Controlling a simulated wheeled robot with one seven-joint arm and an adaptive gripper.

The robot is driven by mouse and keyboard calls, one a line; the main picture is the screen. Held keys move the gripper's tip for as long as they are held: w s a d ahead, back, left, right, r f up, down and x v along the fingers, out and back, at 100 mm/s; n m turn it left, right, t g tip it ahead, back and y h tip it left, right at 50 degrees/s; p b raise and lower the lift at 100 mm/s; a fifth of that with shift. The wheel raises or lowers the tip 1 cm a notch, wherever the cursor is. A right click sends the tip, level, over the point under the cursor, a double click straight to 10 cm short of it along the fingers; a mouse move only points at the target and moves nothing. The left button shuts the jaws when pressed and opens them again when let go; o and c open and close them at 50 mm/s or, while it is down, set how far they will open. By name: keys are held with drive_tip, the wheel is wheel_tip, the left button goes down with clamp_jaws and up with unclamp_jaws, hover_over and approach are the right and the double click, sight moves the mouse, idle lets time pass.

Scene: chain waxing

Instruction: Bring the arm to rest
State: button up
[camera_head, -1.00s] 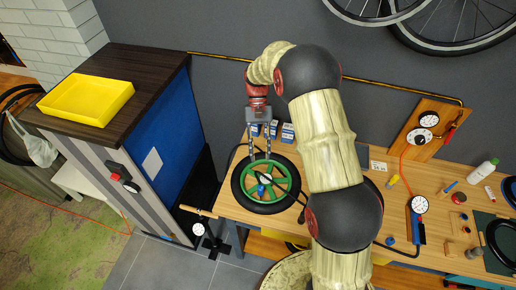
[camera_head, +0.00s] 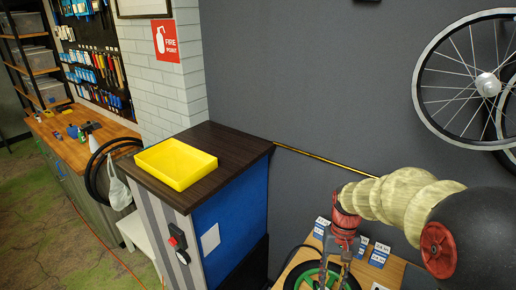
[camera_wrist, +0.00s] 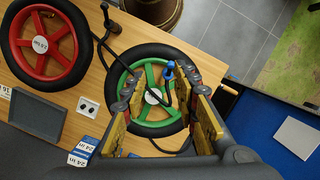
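My gripper (camera_head: 335,270) hangs at the lower right of the head view, with my arm reaching in from the right edge. In the wrist view my gripper (camera_wrist: 160,98) is open, its two fingers well apart with nothing held between them. It is over a black-tyred wheel with green spokes (camera_wrist: 148,77), which also shows partly at the bottom of the head view (camera_head: 308,277). Whether the fingertips touch anything cannot be told.
A red-spoked wheel (camera_wrist: 42,73) lies beside the green one on the wooden bench (camera_wrist: 98,76). Small blue-and-white boxes (camera_head: 379,254) stand near my gripper. A cabinet (camera_head: 232,230) bears a yellow tray (camera_head: 176,163). A bicycle wheel (camera_head: 487,84) hangs on the wall.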

drive_tip(key=s+a+r+t+b, duration=0.1)
drive_tip(key=s+t+b, duration=0.3)
drive_tip(key=s+b, duration=0.3)
drive_tip(key=s+a+n+t+b, duration=0.1)
drive_tip(key=s+t+b, duration=0.3)
drive_tip(key=s+b, duration=0.4)
drive_tip(key=shift+s+a+r+n+h, duration=0.25)
drive_tip(key=shift+s+r+n+h, duration=0.1)
drive_tip(key=shift+s, duration=0.1)
